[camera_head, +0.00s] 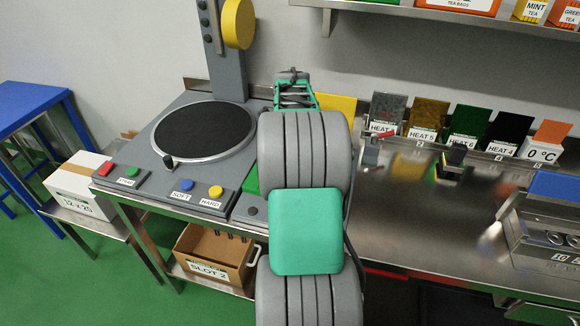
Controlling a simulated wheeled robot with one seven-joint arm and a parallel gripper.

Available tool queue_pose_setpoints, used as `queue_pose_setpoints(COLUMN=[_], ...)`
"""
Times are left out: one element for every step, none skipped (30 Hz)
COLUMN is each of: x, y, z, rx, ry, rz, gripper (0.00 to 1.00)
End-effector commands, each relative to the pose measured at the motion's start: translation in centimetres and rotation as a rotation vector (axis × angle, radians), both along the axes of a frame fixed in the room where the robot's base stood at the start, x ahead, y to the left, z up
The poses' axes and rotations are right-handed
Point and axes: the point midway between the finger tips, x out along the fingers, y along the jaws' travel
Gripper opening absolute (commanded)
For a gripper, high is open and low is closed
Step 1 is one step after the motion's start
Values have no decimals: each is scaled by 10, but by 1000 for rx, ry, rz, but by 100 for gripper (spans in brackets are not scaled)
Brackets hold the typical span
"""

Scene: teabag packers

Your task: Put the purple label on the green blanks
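My arm fills the middle of the view and hides much of what lies behind it. At its far end a green and grey framework, which seems to be my gripper (294,92), shows above the bench; its fingers cannot be made out, nor whether it holds anything. I see no purple label. No green blanks can be made out for sure. A dark green plate (470,122) stands behind a card that seems to read HEAT 6, and a green surface (251,176) shows partly behind my arm.
A machine with a black turntable (205,131) and coloured buttons stands left of my arm. A yellow panel (340,105) stands behind it. Several upright plates line the steel bench (420,225) at right. A metal-sided box (545,235) is far right. The open SLOT 2 carton (214,255) sits below.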

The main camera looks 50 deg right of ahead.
Motion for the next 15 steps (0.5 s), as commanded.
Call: queue_pose_setpoints(x=[0,0,0,0,0,0,0,0,0,0,0,0,0,0,0], y=[0,0,0,0,0,0,0,0,0,0,0,0,0,0,0], z=[-4,-5,-5,-5,-5,-5,-5,-5,-7,-8,-9,-8,-8,-8,-8], rx=[0,-1,-2,-2,-2,-1,-1,-1,-2,-1,-1,-1,-1,-1,-1], ry=[0,-2,-2,-2,-2,-2,-2,-2,-1,0,0,-2,-2,-2,-2], rz=[0,0,0,0,0,0,1,1,1,1,1,1,1,1,1], gripper=[30,30,30,30,30,30,30,30,30,30,30,69,71,74,77])
